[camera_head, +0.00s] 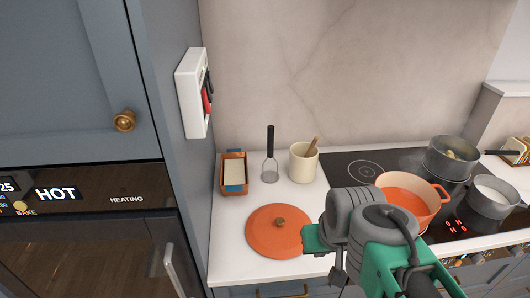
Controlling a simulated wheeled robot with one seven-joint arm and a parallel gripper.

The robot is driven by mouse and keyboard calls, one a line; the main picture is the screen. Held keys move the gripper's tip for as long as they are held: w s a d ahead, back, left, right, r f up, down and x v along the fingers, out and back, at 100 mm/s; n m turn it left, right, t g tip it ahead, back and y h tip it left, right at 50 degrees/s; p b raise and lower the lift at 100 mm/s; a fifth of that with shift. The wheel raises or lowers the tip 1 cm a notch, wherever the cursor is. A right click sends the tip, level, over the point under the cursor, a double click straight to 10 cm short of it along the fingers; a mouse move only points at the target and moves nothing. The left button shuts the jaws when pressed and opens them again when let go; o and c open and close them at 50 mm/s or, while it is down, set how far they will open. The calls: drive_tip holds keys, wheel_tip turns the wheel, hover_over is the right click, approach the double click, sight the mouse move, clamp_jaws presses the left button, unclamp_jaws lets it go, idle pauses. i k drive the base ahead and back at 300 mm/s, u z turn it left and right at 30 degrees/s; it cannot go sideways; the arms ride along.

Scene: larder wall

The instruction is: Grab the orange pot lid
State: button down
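The orange pot lid (262,228) is round with a small brown knob on top. It lies flat, knob up, on the white counter to the left of the stove. My green and grey arm reaches in from the lower right, and its green part covers or comes very near the lid's right edge. My gripper (338,274) seems to be the dark piece at the arm's lower left, to the right of the lid and apart from its knob. Its fingers are not clear enough to tell open from shut.
An orange pot (402,201) stands on the black cooktop (345,163), beside a grey pan (452,158) and a grey pot (491,199). Behind the lid stand a cream crock (302,164), a masher (270,160) and a small box (233,175). A tall oven cabinet (75,80) bounds the left.

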sight(273, 230)
drive_tip(key=u, duration=3.45)
drive_tip(key=k, duration=1)
drive_tip(key=z, duration=0.95)
